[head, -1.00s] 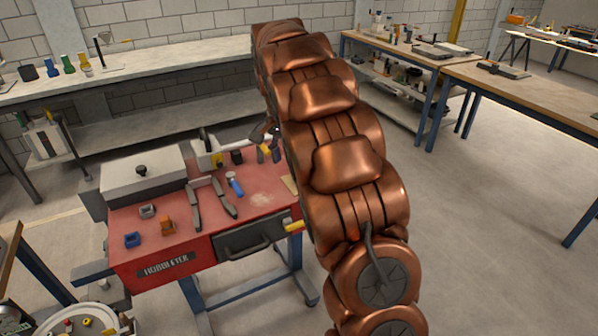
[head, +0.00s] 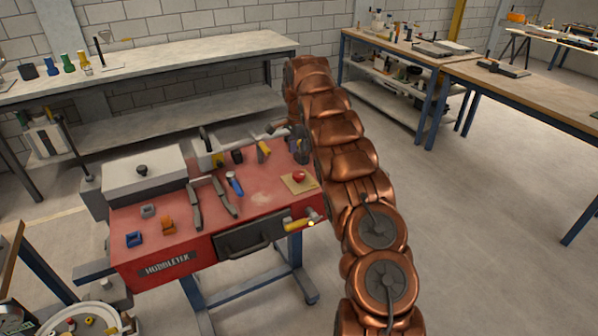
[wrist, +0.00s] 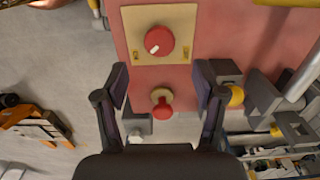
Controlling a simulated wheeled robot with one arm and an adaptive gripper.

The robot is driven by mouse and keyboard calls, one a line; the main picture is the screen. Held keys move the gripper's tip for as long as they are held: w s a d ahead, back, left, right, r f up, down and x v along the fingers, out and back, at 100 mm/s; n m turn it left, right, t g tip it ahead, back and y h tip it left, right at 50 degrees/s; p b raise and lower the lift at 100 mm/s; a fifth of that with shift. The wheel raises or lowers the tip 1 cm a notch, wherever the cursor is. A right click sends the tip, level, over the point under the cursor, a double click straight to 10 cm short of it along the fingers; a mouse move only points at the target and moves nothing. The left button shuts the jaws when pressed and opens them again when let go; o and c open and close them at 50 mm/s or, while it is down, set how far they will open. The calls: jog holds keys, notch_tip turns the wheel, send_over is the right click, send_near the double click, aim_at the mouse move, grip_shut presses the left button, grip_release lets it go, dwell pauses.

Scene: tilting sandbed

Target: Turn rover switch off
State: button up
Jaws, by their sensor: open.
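A round red knob with a white mark sits on a tan plate (head: 300,187) near the right edge of the red bench top. I take this knob for the rover switch. In the wrist view the red knob (wrist: 159,41) shows above and beyond my fingertips, its white mark pointing down and left. A second, smaller red knob or lever on a tan round base (wrist: 162,97) shows between my fingers. My gripper (wrist: 162,75) is open and empty, with a finger on each side. In the head view my gripper is mostly hidden by my copper arm.
The red bench (head: 160,262) carries a grey box (head: 144,172), dark tools (head: 195,207), a blue-handled tool (head: 234,184) and small blocks. A yellow fitting (head: 298,225) juts from its front right. In the wrist view a grey block and yellow ball (wrist: 236,96) lie close right of my fingers.

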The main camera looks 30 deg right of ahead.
aim_at(299, 174)
jog(key=shift+f+p, duration=1.15)
jog(key=shift+f, duration=2.6)
jog(key=c, duration=1.1)
